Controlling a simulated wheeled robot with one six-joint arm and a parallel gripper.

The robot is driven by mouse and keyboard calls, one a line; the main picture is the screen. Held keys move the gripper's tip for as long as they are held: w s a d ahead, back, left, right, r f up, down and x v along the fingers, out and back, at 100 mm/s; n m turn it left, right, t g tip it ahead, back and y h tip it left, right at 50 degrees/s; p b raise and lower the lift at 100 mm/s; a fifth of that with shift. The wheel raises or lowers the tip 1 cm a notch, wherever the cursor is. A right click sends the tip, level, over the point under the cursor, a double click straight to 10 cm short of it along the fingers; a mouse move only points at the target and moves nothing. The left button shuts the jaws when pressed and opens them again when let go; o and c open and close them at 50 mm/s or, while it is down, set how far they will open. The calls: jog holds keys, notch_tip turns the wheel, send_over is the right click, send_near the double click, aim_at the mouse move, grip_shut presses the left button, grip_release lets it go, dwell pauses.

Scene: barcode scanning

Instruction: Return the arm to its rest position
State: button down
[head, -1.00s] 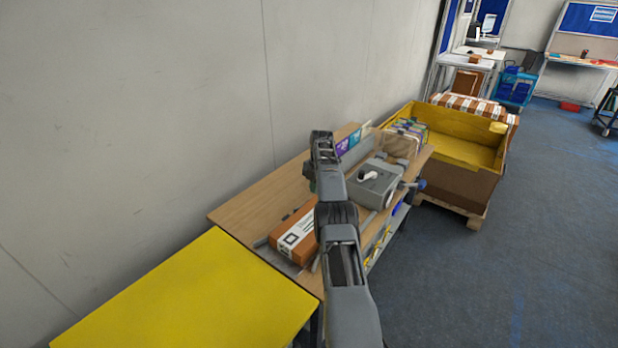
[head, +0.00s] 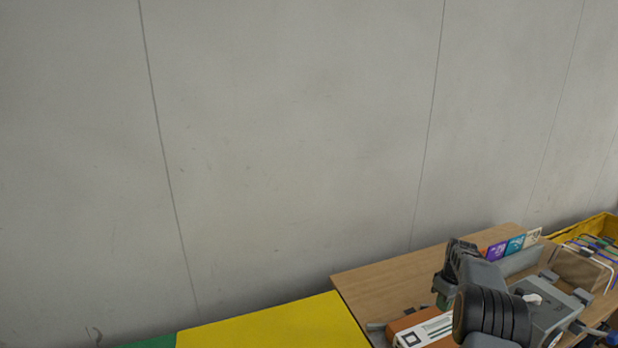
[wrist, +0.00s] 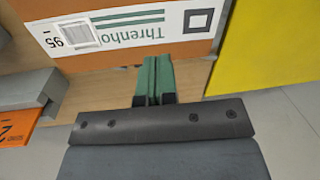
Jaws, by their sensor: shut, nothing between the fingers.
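My arm (head: 490,312) shows at the lower right of the head view, in front of the wooden table. My gripper (wrist: 157,62) shows in the wrist view with its green fingers together and nothing between them. The fingertips appear close to the lower edge of an orange-brown box (wrist: 130,38) with a white label; I cannot tell if they touch it. In the head view the box (head: 425,328) lies on the table, partly hidden by my arm.
The wooden table (head: 400,280) stands against a grey wall (head: 290,140). A yellow surface (head: 280,328) adjoins it on the left. A grey device (head: 548,302) and several coloured cards (head: 515,245) are on the table. A yellow bin (head: 590,230) is at the far right.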

jog(key=s+a+r+m+t, duration=0.2)
jog(key=s+a+r, duration=0.3)
jog(key=s+a, duration=0.3)
jog(key=s+a+r+m+t, duration=0.1)
jog(key=s+a+r, duration=0.5)
jog(key=s, duration=0.5)
jog(key=s+a+r+m+t+h, duration=0.1)
jog(key=s+a+r+m+t, duration=0.1)
jog(key=s+a+r, duration=0.3)
jog(key=shift+s+a+r+m+t, duration=0.3)
jog(key=shift+s+a+r, duration=0.1)
jog(key=shift+s+a, duration=2.05)
jog(key=shift+w+a, duration=0.1)
jog(key=shift+w, duration=0.05)
